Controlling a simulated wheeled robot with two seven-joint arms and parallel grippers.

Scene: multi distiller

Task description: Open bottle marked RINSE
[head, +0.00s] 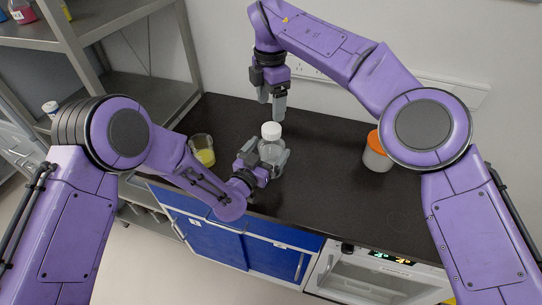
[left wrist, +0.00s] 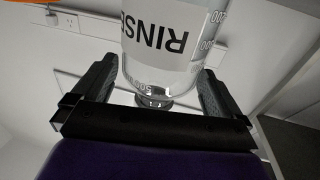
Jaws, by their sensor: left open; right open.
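The RINSE bottle (head: 270,152) is clear with a white cap (head: 271,131) and stands upright on the dark counter. In the left wrist view the bottle (left wrist: 165,42) appears upside down, its RINSE label facing the camera. My left gripper (head: 264,158) is open, with its fingers on either side of the bottle's body; in the left wrist view the fingers (left wrist: 155,85) flank it. Whether they touch it I cannot tell. My right gripper (head: 279,106) is open and empty, pointing down above and slightly behind the cap, apart from it. The bottle's lower part is partly hidden by my left gripper.
A glass beaker with yellow liquid (head: 203,152) stands left of my left gripper. A container with an orange lid (head: 377,152) stands to the right, near my right arm. Metal shelving (head: 130,80) is at the left. The counter's right front (head: 400,215) is clear.

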